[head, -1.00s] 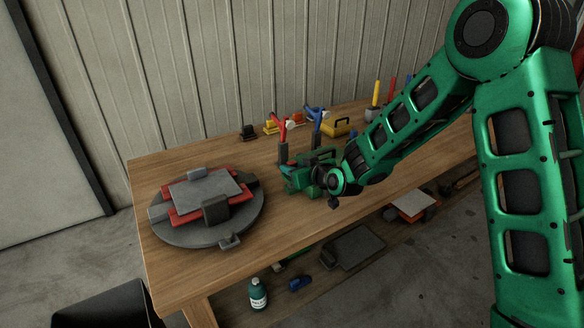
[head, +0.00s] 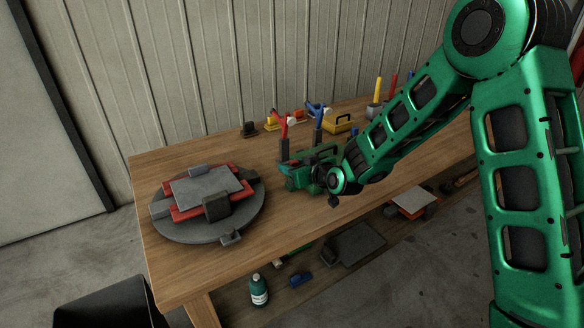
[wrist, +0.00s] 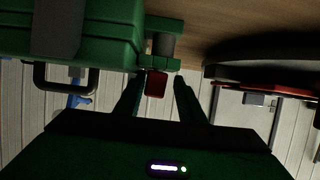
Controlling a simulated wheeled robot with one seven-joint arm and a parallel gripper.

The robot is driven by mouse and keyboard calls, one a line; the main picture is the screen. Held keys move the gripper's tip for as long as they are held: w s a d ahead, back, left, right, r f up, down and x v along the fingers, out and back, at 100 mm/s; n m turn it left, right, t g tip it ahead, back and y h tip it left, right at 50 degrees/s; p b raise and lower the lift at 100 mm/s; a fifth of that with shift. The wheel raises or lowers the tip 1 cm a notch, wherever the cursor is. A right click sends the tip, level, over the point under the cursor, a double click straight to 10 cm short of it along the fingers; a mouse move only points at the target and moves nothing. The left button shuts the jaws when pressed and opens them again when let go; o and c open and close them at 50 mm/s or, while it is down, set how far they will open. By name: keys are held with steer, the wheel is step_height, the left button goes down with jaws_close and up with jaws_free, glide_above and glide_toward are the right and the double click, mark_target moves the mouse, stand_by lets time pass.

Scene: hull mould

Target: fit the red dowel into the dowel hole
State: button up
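My gripper (wrist: 158,92) shows in the wrist view with two dark fingers standing apart. A small red block-like end, seemingly the red dowel (wrist: 156,84), shows between them, with a narrow gap on each side. A grey cylinder (wrist: 163,45) in a green bracket is just beyond it. In the head view my gripper is low over the middle of the bench, and its fingertips are hard to make out. The mould (head: 205,190) of stacked red and grey plates sits on a round grey base (head: 175,232) to its left. I cannot make out the dowel hole.
A large green body with a dark handle (wrist: 65,88) fills the upper left of the wrist view. Red-handled (head: 283,127) and blue-handled (head: 319,120) tools stand behind my gripper. The wooden bench (head: 230,262) is clear in front.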

steer(key=v, duration=1)
steer(key=shift+s+d, duration=0.25)
steer(key=shift+r, duration=0.1)
steer(key=s+d+r+m+g+h, duration=0.15)
steer(key=s+d+m+h, duration=0.35)
steer(key=d, duration=0.9)
steer(key=s+d+g+h, duration=0.25)
steer(key=s+d, duration=0.35)
steer(key=d, duration=0.8)
steer(key=s+d+r+m+g, duration=0.1)
steer(key=s+d+m+g, duration=0.2)
steer(key=s, duration=1)
steer(key=s+d+r+m+g, duration=0.2)
steer(key=s+d+m+g, duration=0.2)
steer(key=s, duration=1)
steer(key=d+m, duration=0.1)
steer(key=d, duration=0.2)
steer(key=shift+s, duration=0.15)
